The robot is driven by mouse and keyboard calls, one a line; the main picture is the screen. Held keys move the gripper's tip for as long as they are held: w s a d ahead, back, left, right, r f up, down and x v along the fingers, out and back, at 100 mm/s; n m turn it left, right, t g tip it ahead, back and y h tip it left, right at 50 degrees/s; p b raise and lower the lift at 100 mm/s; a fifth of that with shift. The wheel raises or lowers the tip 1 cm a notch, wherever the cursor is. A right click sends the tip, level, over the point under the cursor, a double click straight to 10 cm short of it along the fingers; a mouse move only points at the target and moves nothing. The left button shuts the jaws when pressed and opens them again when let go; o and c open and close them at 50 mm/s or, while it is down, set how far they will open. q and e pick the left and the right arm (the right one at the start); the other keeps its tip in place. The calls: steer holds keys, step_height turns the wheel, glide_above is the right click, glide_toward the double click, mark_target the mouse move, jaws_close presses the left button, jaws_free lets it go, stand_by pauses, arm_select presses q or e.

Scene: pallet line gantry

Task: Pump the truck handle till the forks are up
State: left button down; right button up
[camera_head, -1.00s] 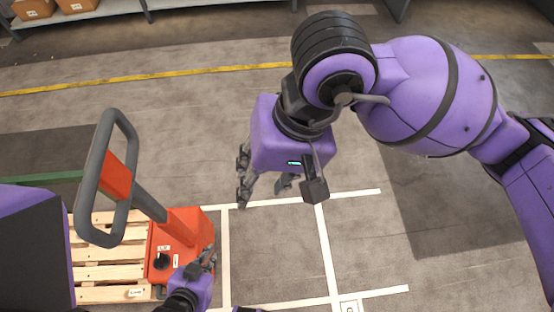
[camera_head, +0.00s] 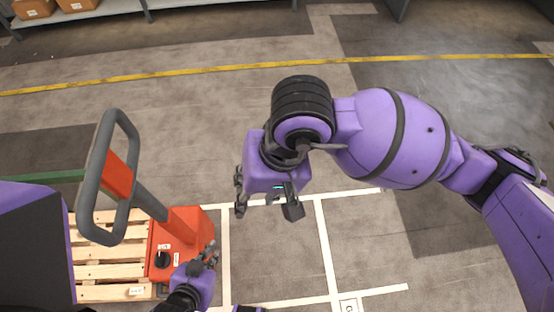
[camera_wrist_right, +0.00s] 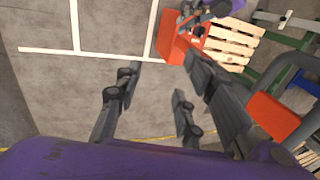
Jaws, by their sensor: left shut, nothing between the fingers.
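The orange pallet truck (camera_head: 183,235) stands at the lower left, its forks hidden under a wooden pallet (camera_head: 95,272). Its handle (camera_head: 120,175) is a dark grey loop with a red panel, on a grey shaft leaning up from the body. The handle also shows at the right of the right wrist view (camera_wrist_right: 272,116). My right gripper (camera_head: 267,208) is open and empty, over the floor to the right of the handle and apart from it. My left gripper (camera_head: 211,251) is shut and empty, low beside the truck body; I cannot tell whether it touches it.
White lines (camera_head: 326,245) mark the floor to the right of the truck. A yellow line (camera_head: 230,70) crosses behind. A shelf with cardboard boxes (camera_head: 35,8) stands at the far left. A green bar (camera_head: 45,178) shows behind the handle. The middle floor is clear.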

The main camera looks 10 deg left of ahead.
jaws_close()
stand_by(0.5)
